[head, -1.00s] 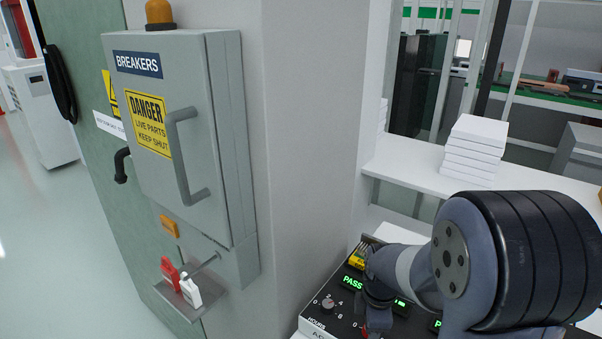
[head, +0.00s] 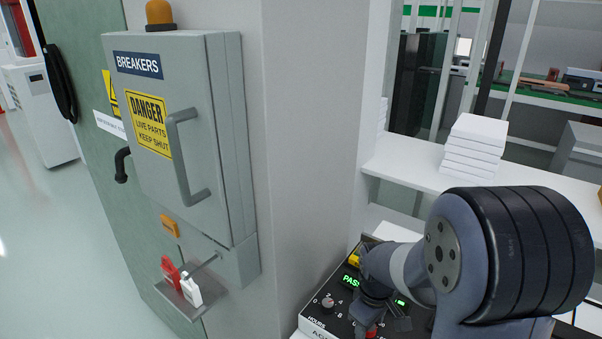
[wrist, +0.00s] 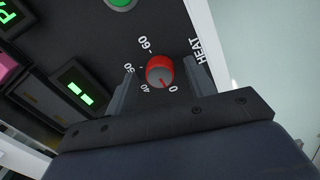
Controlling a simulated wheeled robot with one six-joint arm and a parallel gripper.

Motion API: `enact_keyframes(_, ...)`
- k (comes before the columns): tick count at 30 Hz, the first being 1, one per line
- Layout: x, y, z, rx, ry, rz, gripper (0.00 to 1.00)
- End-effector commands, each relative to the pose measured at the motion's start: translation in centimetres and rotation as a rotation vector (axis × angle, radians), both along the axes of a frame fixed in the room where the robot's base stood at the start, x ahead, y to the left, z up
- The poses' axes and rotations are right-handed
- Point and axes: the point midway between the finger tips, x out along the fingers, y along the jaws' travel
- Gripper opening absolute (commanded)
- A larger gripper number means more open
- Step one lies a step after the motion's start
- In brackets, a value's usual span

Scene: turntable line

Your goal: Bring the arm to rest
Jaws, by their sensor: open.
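My arm reaches over a black control panel (head: 318,322) at the bottom of the head view. My gripper (wrist: 165,82) is open, its two fingers either side of a red knob (wrist: 160,71) in the wrist view. The knob is marked HEAT, with a scale of numbers around it, and its pointer is toward 0. I cannot tell whether the fingers touch the knob. In the head view the gripper (head: 378,318) is partly hidden by its own links and the picture's lower edge.
A grey breaker cabinet (head: 220,130) with a handle stands left of the arm, on a wall pillar. Red and white tags (head: 190,291) hang below it. A white shelf (head: 410,172) with stacked white boxes (head: 474,146) lies behind the arm. A dial (head: 327,302) sits on the panel.

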Motion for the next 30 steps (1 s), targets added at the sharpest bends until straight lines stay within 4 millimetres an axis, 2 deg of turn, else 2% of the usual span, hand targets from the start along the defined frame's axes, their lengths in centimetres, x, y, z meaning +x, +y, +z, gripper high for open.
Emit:
enact_keyframes(9,0.02,0.04,0.02,0.0,0.0,-0.232,0.52)
enact_keyframes(15,0.01,0.06,0.02,0.0,0.001,-0.328,0.52)
enact_keyframes(30,0.0,0.07,0.03,0.0,0.001,-0.363,0.52)
